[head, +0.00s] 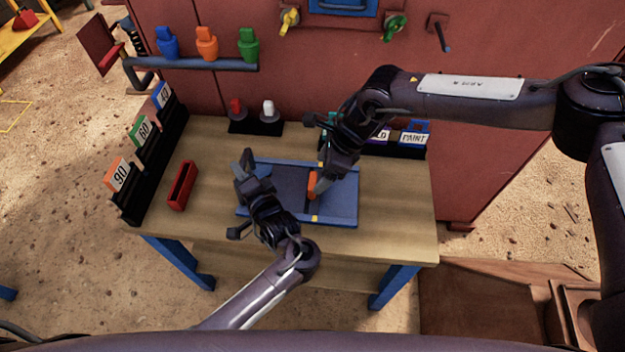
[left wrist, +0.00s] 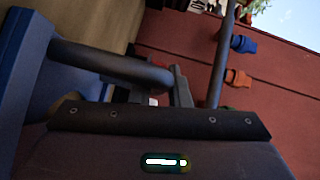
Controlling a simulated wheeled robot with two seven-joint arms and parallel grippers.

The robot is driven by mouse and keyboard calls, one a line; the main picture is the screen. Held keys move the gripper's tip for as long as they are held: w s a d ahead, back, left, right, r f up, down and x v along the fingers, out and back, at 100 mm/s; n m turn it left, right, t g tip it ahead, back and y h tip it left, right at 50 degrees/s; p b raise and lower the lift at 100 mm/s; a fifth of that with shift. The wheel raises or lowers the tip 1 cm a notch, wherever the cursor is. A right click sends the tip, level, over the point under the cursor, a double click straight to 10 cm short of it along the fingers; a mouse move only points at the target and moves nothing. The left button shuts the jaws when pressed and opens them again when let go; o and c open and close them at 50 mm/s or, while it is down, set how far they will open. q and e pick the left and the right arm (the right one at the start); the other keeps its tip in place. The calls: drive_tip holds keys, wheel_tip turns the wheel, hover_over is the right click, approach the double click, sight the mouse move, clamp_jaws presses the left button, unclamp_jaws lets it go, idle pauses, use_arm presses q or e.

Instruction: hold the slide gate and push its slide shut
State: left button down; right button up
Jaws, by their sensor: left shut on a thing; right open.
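The slide gate (head: 345,212) is a flat blue frame lying on the wooden bench, with a dark slide and an upright orange tab (head: 312,184) right of its middle. My left gripper (head: 243,172) is shut at the frame's left end. In the left wrist view, a dark bar handle (left wrist: 110,66) on the blue frame (left wrist: 28,65) runs to the jaws; the grip itself is partly hidden.
A red tray (head: 182,186) lies left of the gate. Numbered cards (head: 118,175) stand in black holders along the bench's left edge. A red and a white piece (head: 268,108) stand at the back. A card marked PAINT (head: 414,139) stands back right. The bench front is clear.

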sight(313, 180)
drive_tip(key=x, duration=0.6)
drive_tip(key=shift+a+f, duration=0.1)
drive_tip(key=shift+f, duration=0.05)
drive_tip(key=shift+c, duration=0.2)
drive_tip(key=c, duration=1.3)
use_arm(q)
drive_tip(key=shift+d, duration=0.1)
use_arm(e)
drive_tip(key=shift+w+a, duration=0.15)
drive_tip(key=shift+a, duration=2.05)
drive_tip(key=shift+c, duration=0.3)
drive_tip(key=o, duration=1.4)
drive_tip(key=shift+d, duration=0.1)
